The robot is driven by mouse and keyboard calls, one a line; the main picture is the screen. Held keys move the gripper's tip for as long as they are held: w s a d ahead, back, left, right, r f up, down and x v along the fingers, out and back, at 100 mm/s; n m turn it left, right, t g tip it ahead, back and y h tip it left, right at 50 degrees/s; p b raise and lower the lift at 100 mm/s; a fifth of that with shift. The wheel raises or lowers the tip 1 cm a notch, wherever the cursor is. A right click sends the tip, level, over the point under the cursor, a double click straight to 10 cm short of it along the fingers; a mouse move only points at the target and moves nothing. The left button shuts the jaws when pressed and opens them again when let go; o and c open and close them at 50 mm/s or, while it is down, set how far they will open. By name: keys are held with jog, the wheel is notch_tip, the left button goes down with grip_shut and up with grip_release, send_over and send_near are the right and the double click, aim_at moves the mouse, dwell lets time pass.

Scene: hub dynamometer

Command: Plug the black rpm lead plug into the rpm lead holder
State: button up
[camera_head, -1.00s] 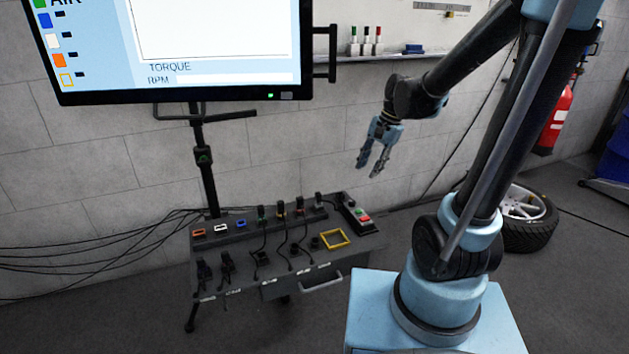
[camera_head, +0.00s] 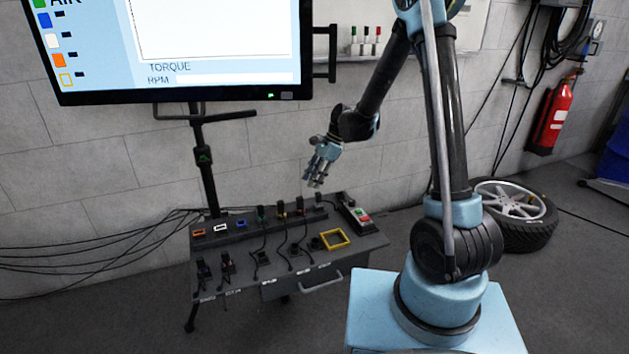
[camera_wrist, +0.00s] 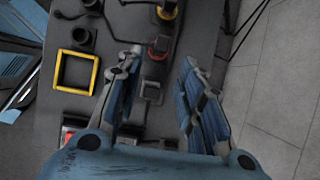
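Dark plugs with coloured marks stand in a row along the back of the grey console. A small black plug (camera_head: 319,201) stands at the right end of this row, and I take it for the rpm lead plug. It also shows in the wrist view (camera_wrist: 151,91), between and beyond my fingers. My gripper (camera_head: 316,182) is above this end of the row, pointing down. In the wrist view my gripper (camera_wrist: 160,60) is open and empty, its two fingers wide apart. I cannot tell for sure which socket is the rpm lead holder.
A yellow square frame (camera_head: 334,239) and a red-green button box (camera_head: 359,214) are at the console's right. A red-marked plug (camera_wrist: 158,47) stands close to the black one. A monitor (camera_head: 180,95) stands behind at the left.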

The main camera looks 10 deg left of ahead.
aim_at(301, 198)
jog(key=shift+x, duration=4.8)
jog(key=shift+a, duration=0.15)
jog(key=shift+r, duration=0.1)
grip_shut()
jog(key=shift+r, duration=0.15)
jog(key=shift+r, duration=1.95)
